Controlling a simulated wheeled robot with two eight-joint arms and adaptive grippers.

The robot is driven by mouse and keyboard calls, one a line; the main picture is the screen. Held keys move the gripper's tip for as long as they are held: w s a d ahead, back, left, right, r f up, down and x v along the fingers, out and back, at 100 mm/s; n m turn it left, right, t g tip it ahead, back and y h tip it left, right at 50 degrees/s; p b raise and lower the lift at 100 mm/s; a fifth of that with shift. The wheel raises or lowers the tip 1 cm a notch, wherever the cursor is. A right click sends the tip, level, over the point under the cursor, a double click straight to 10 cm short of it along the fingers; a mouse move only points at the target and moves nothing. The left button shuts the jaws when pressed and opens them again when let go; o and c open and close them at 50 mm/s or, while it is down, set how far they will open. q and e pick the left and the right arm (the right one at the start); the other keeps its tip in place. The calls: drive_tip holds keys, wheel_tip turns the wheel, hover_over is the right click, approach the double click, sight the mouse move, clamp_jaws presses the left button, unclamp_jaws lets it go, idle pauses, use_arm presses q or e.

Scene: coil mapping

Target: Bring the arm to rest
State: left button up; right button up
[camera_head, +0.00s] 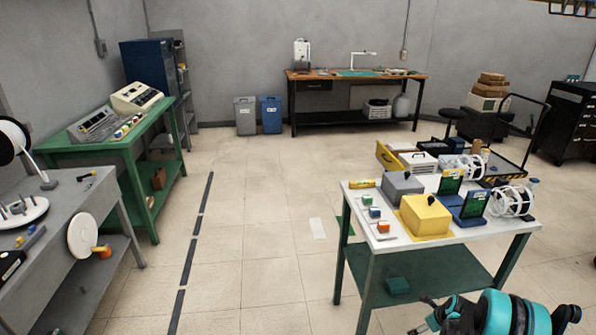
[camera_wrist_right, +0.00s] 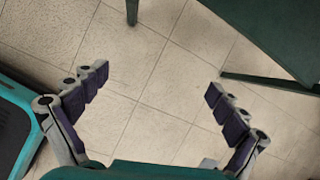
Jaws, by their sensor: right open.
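My right arm (camera_head: 500,315), teal and black, shows at the bottom right of the head view, in front of the white-topped table (camera_head: 405,243). My right gripper (camera_wrist_right: 156,82) is open and empty in the right wrist view, its two dark-padded fingers spread wide above the tiled floor. Nothing lies between the fingers. The green leg and lower shelf of a table (camera_wrist_right: 270,35) stand beyond it at the upper right, apart from the fingers. My left arm and gripper are not in view.
The table carries a yellow box (camera_head: 425,216), a grey box (camera_head: 402,188), small coloured blocks and white spools (camera_head: 511,201). A grey bench (camera_head: 105,200) and a green bench (camera_head: 150,130) line the left. The tiled floor (camera_head: 260,235) between is open.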

drive_tip(key=s+a+r+n, duration=0.3)
drive_tip(key=a+r+n, duration=0.4)
drive_tip(key=r, duration=0.5)
drive_tip(key=s+a+r+n, duration=0.4)
drive_tip(key=a+r+n, duration=0.35)
drive_tip(key=r, duration=0.45)
drive_tip(key=s+a+r+n+t, duration=0.1)
drive_tip(key=s+a+r+n, duration=0.2)
drive_tip(key=s+a+n, duration=0.2)
drive_tip(key=s+a+r+n+t, duration=0.1)
drive_tip(key=s+a+r+n, duration=0.1)
drive_tip(key=s+a+n, duration=0.4)
drive_tip(key=s+n, duration=0.5)
drive_tip(key=s, duration=0.3)
drive_tip(key=shift+s+a+r+n+t, duration=0.2)
drive_tip(key=shift+r+n+t, duration=0.1)
drive_tip(key=shift+r+n, duration=0.1)
